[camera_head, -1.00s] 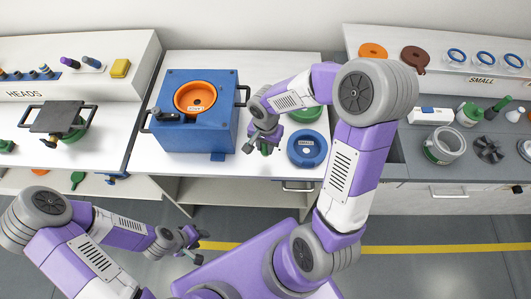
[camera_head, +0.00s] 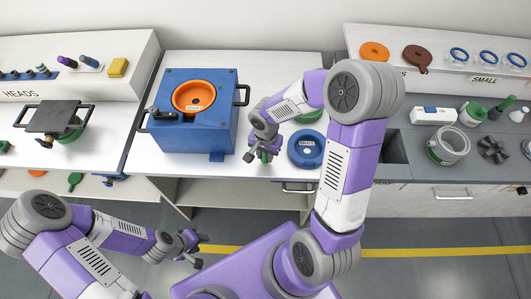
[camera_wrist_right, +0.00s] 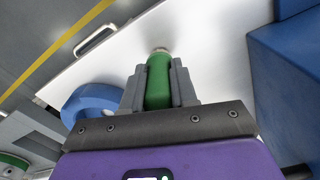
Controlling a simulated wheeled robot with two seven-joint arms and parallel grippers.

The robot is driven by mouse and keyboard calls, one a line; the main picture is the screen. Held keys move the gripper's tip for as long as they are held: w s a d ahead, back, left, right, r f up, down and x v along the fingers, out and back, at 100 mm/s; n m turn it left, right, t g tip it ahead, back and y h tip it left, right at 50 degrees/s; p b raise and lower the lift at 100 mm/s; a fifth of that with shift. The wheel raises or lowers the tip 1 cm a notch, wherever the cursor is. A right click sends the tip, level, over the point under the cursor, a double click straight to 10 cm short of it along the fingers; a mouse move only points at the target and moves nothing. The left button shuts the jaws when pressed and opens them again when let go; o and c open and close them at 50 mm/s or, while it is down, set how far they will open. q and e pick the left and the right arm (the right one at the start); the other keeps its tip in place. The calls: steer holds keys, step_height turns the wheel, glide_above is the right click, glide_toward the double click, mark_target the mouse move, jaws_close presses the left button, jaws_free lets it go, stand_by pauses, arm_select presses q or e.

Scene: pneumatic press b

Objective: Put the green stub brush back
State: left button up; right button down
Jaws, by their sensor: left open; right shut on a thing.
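The green stub brush (camera_wrist_right: 158,82) is a short green cylinder with a pale tip, seen in the right wrist view. My right gripper (camera_wrist_right: 160,92) is shut around it, a finger on each side. In the head view this gripper (camera_head: 264,150) is over the white middle table, between the blue press box (camera_head: 185,138) and the blue ring (camera_head: 306,149). Only a little green of the brush shows there. My left gripper (camera_head: 190,246) is open and empty, low over the floor in front of the table.
The orange bowl (camera_head: 193,97) sits in the press box top. A green-edged round part (camera_head: 308,114) lies behind the blue ring, partly hidden by my right arm. The right counter holds a clear-walled ring (camera_head: 448,146), a dark fan-like part (camera_head: 492,150) and green-based items (camera_head: 472,114).

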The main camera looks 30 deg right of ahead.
steer(key=shift+f, duration=0.15)
steer(key=c, duration=0.9)
jaws_free()
steer(key=shift+r+p, duration=0.4)
steer(key=shift+p, duration=0.15)
steer(key=r+p, duration=0.1)
steer(key=r, duration=0.2)
steer(key=d+r, duration=0.1)
steer(key=r, duration=0.2)
steer(key=shift+w+d+r+p, duration=0.1)
steer(key=shift+w+r+p, duration=0.1)
steer(key=shift+p, duration=0.2)
steer(key=shift+r, duration=0.65)
